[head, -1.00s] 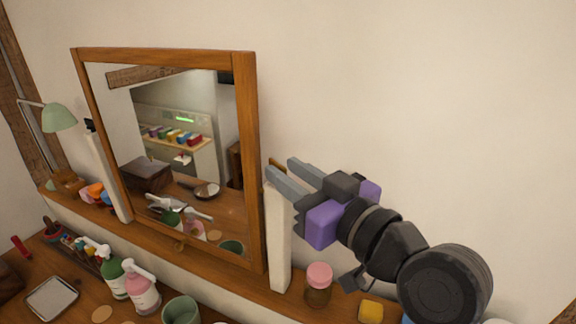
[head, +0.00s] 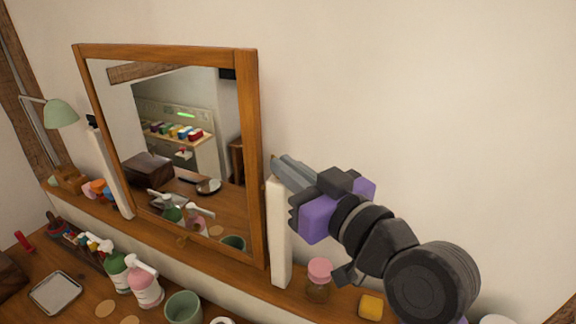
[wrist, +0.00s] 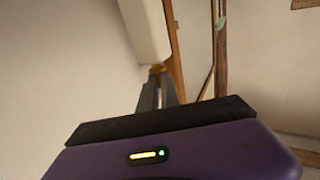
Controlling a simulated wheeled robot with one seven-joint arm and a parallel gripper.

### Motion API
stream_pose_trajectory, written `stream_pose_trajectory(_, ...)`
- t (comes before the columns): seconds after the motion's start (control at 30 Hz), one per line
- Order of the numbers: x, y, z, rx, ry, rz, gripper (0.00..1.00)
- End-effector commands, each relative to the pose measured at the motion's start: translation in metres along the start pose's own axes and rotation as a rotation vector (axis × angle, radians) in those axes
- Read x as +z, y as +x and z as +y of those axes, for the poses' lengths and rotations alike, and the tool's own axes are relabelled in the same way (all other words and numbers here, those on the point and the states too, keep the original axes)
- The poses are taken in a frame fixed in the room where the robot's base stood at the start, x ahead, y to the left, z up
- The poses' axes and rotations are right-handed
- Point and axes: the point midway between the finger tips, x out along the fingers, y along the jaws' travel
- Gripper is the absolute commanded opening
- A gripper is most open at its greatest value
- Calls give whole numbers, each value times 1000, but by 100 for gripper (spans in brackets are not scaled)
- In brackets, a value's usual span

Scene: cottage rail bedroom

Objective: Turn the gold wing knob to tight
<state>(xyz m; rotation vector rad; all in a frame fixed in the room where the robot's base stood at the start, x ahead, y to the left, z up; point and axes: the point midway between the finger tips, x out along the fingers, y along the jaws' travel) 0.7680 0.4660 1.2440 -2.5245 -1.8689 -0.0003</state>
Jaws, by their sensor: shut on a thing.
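The gold wing knob (wrist: 157,69) sits between my fingertips in the wrist view, beside the wooden mirror frame and the cream post. My gripper (wrist: 158,84) is shut on it, and the fingers cover most of it. In the head view my gripper (head: 282,165) reaches in from the right, with its fingers together at the top of the right cream post (head: 279,235). Only a small bit of the knob shows there, and its wing angle cannot be made out. The mirror (head: 165,150) stands in its wooden frame between two posts.
A jar with a pink lid (head: 319,279) and a yellow block (head: 370,306) stand below my arm. Pump bottles (head: 144,287) and a green cup (head: 183,307) stand at the front. A green lamp (head: 61,112) is at the far left. The wall behind my gripper is bare.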

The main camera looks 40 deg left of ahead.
Motion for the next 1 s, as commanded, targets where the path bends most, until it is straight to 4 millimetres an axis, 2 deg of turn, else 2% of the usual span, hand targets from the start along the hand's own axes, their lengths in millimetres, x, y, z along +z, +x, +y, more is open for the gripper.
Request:
stream_pose_trajectory(0.4, -4, 1, -8, 221, 0, -3, 0)
stream_pose_trajectory(1.0, 1, 6, -18, 616, -1, 0, 0)
